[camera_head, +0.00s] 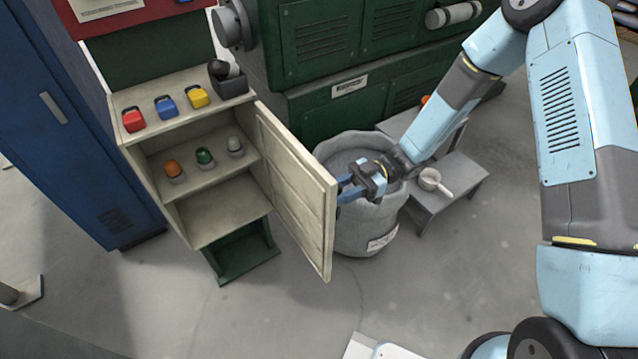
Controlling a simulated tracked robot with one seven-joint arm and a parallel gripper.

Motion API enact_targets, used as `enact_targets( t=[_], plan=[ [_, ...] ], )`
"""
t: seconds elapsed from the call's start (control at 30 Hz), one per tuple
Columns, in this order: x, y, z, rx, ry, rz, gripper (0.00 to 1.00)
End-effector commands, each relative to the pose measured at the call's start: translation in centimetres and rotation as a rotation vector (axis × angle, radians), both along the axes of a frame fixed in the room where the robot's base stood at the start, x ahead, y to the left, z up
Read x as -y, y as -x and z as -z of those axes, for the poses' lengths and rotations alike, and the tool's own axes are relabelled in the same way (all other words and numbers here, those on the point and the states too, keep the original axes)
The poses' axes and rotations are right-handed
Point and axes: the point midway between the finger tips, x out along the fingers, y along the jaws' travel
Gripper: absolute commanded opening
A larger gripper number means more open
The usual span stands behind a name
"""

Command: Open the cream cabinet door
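The cream cabinet (150,160) stands left of centre. Its door (296,190) is swung wide open to the right, hinged on the cabinet's right side, and the shelves inside show. My gripper (343,190) is at the door's outer right side, near its free edge. The blue fingers point left towards the door. They look parted, but their tips lie at or behind the door edge, and I cannot tell whether they touch it. The door's handle is hidden from this view.
Green machinery (330,60) is behind. A blue locker (70,130) is at left. Several coloured items sit on the cabinet top and shelf.

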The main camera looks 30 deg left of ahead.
Motion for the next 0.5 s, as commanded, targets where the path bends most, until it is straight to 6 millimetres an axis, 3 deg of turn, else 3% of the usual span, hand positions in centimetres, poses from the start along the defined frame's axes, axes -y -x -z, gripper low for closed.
enact_targets(
  t=[0.27,0.5],
  plan=[
    [0.8,-1.2,0.1,0.0,0.001,0.001,0.34],
    [3.3,-4.9,0.1,0.0,0.001,0.003,0.34]
  ],
)
